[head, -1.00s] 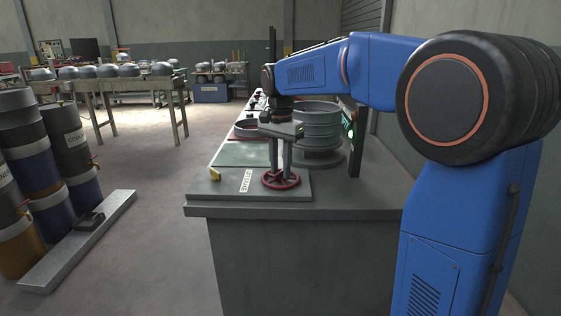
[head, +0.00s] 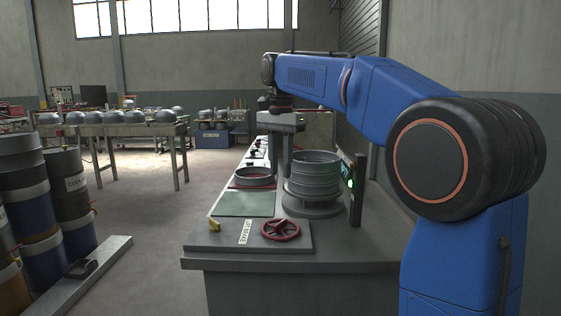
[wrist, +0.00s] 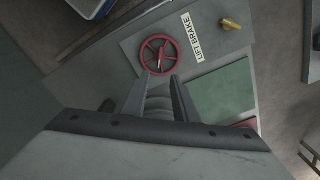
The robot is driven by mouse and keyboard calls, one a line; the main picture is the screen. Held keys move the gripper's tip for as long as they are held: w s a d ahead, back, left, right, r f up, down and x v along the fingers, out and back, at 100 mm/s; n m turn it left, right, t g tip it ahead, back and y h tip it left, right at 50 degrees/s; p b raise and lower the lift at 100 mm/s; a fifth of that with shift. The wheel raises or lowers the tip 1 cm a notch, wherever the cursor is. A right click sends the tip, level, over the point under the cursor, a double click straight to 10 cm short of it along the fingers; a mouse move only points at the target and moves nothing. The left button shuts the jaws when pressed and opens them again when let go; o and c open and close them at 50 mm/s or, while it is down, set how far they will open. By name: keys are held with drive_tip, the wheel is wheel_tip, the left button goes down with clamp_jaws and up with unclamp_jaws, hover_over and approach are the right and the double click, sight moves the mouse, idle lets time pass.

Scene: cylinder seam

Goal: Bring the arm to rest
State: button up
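My gripper (wrist: 159,76) is raised above the bench. In the wrist view its two fingers are apart, with nothing held between them. The red handwheel (head: 281,230) lies on the grey panel at the bench's near end. It also shows in the wrist view (wrist: 147,65), just beyond the fingertips in the picture, and the fingers look clear of it. A "LIFT BRAKE" label (head: 245,232) and a yellow lever (head: 214,226) are left of the wheel in the head view. My blue arm reaches over the bench from the right.
A stack of grey metal rings (head: 314,180) stands on the bench beside a post with a green light (head: 349,183). A green mat (head: 245,204) and a red-rimmed ring (head: 254,177) lie left of it. Drums (head: 69,200) stand at far left.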

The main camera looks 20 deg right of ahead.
drive_tip(key=shift+r, duration=0.7)
drive_tip(key=s+d+f+n+t, duration=0.2)
drive_tip(key=s+f+n, duration=0.3)
drive_tip(key=s+f, duration=0.9)
drive_tip(key=s+d+f+n+t, duration=0.2)
drive_tip(key=s+d+f+n, duration=0.2)
drive_tip(key=s+f, duration=1)
drive_tip(key=s+n, duration=0.1)
drive_tip(key=s, duration=0.4)
drive_tip(key=shift+s+d+f+t, duration=0.15)
drive_tip(key=shift+s+d+t, duration=0.25)
idle(1.5)
